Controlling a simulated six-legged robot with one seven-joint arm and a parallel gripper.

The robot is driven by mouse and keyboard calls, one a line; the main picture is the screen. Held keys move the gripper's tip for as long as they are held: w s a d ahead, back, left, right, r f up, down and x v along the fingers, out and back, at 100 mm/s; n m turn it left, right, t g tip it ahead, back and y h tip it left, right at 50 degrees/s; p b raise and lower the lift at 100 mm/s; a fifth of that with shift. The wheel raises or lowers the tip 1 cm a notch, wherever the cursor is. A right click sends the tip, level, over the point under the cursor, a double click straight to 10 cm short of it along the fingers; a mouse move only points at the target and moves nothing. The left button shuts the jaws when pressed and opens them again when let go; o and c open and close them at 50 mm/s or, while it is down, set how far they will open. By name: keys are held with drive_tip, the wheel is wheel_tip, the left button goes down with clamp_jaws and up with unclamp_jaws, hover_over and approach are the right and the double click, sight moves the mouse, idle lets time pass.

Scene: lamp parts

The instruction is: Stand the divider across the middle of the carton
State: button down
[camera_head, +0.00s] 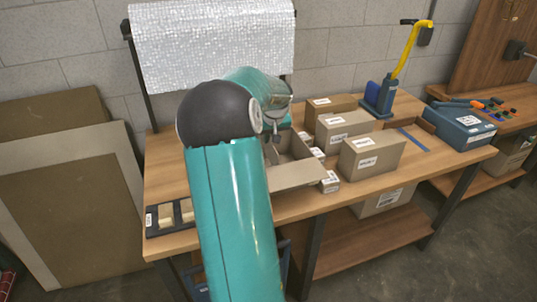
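An open carton (291,174) stands on the wooden table, with a flap folded outward toward the front. Its left part is hidden behind my teal arm. My gripper (276,136) is above the carton's left side, mostly hidden behind my arm's dark joint and wrist. I cannot see whether its fingers are open or shut, or whether they hold anything. I cannot make out the divider for certain; the inside of the carton shows only in part.
Closed boxes (372,153) and small white-labelled boxes (329,182) stand close to the carton's right. A dark tray (152,219) with small blocks lies front left.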

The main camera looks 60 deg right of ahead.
sight(268, 153)
drive_tip(key=shift+f, duration=3.5)
drive_tip(key=shift+f, duration=0.15)
drive_tip(key=c, duration=1.6)
unclamp_jaws()
